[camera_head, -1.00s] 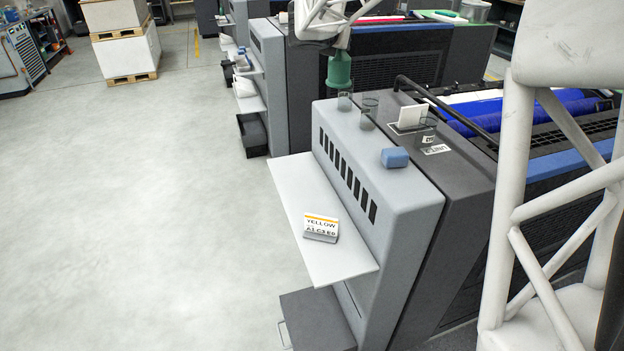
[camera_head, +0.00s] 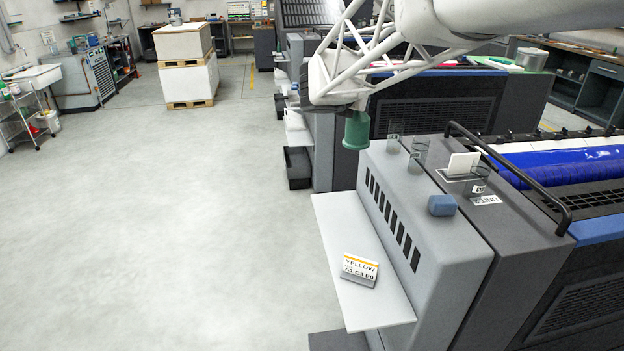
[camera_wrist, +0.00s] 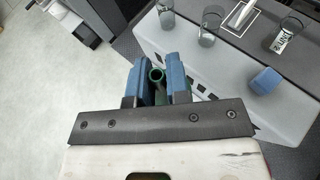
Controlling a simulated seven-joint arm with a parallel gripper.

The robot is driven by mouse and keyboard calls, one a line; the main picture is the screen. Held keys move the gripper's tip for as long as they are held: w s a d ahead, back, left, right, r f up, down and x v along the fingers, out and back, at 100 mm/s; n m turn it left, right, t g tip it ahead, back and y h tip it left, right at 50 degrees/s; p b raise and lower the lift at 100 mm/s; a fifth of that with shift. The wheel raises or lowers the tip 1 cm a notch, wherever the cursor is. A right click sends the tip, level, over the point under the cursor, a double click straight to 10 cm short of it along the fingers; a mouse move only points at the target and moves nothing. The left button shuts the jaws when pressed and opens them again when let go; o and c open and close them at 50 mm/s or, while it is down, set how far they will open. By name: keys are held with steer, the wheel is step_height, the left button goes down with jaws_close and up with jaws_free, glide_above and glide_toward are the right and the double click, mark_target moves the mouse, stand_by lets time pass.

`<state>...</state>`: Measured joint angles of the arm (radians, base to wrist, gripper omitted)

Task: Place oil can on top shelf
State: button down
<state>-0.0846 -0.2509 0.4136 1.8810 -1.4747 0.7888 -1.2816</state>
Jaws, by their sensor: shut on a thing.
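A green oil can (camera_head: 356,131) hangs below the end of my arm in the head view, left of the nearest machine's top.
Clear glasses (camera_head: 418,152) and a blue block (camera_head: 442,205) stand on the near machine. A pallet stack (camera_head: 187,65) and sink (camera_head: 35,76) are farther back. The grey floor on the left is free.

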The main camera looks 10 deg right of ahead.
step_height(320, 180, down, 31)
steer(key=shift+f, duration=0.1)
stand_by(0.4)
steer(key=w+d+f, duration=0.1)
steer(key=w, duration=1.4)
steer(key=shift+d+f, duration=0.2)
steer(key=shift+w, duration=0.15)
steer(key=shift+w+f, duration=0.15)
steer(key=shift+f, duration=0.75)
steer(key=shift+w+f, duration=0.15)
steer(key=shift+f, duration=0.85)
